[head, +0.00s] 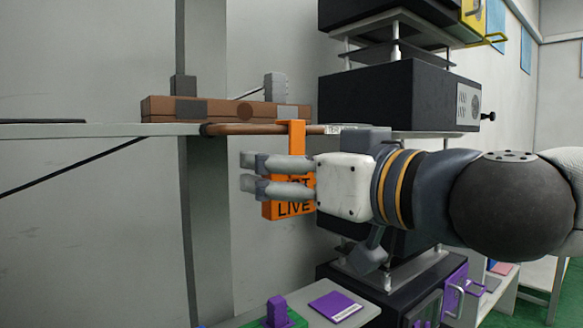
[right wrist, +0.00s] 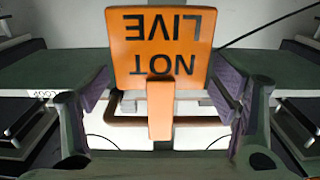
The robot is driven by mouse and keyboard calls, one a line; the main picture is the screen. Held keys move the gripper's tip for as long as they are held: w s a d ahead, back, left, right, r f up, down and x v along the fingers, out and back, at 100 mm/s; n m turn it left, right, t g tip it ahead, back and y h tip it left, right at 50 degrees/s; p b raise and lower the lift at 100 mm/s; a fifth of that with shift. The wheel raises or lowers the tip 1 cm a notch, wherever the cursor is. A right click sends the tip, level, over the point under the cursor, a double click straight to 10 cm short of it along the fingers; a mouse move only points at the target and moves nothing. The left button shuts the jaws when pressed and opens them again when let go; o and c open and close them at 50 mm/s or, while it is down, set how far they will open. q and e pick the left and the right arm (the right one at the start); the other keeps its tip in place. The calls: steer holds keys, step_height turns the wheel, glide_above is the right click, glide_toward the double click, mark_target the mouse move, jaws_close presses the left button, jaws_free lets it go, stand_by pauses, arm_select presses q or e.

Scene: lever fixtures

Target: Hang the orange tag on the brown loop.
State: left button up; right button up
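The orange tag (head: 270,208), lettered "NOT LIVE", is upright in the head view. Its hook (head: 292,132) crosses the brown loop (head: 240,129) at the loop's bar. In the right wrist view the tag (right wrist: 160,45) appears upside down, its narrow hook in front of the brown loop (right wrist: 200,120). My right gripper (head: 248,174) points left, its parted fingers covering part of the tag. In the right wrist view the parted fingers (right wrist: 163,80) flank the tag's side edges; whether they touch is unclear. My left gripper is out of view.
A brown plate (head: 225,110) on the wall backs the loop. A grey shelf edge (head: 90,130) runs left of it. Black boxes (head: 400,95) stand stacked close behind my right wrist. A purple block (head: 277,311) on a green base sits low in front.

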steer(key=v, duration=0.7)
step_height(320, 180, down, 18)
steer(key=w+a+m+g+h, duration=0.1)
steer(key=w+m+g+h, duration=0.1)
steer(key=m+g+h, duration=0.15)
steer(key=s+d+f+m+g+h, duration=0.1)
steer(key=s+f+g, duration=0.25)
steer(key=f, duration=0.85)
steer(key=s+d+f+m+g+h, duration=0.15)
steer(key=s+f, duration=0.35)
steer(key=f, duration=0.6)
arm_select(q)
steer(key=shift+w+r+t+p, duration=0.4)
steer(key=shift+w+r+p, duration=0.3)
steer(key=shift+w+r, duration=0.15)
arm_select(e)
steer(key=s+d+f+g+h, duration=0.1)
steer(key=s+d+f+g, duration=0.1)
steer(key=s+d+f, duration=0.3)
steer(key=s+d+f+m+g+h, duration=0.1)
steer(key=s+d+f, duration=0.4)
steer(key=s, duration=0.8)
steer(key=s+d+f+g+h, duration=0.2)
steer(key=s+d+f+g, duration=0.3)
steer(key=s, duration=0.4)
steer(key=shift+s+d+f+m+h, duration=0.2)
steer(key=shift+s+f+m+h, duration=0.15)
steer(key=shift+f, duration=0.5)
steer(key=shift+g, duration=0.25)
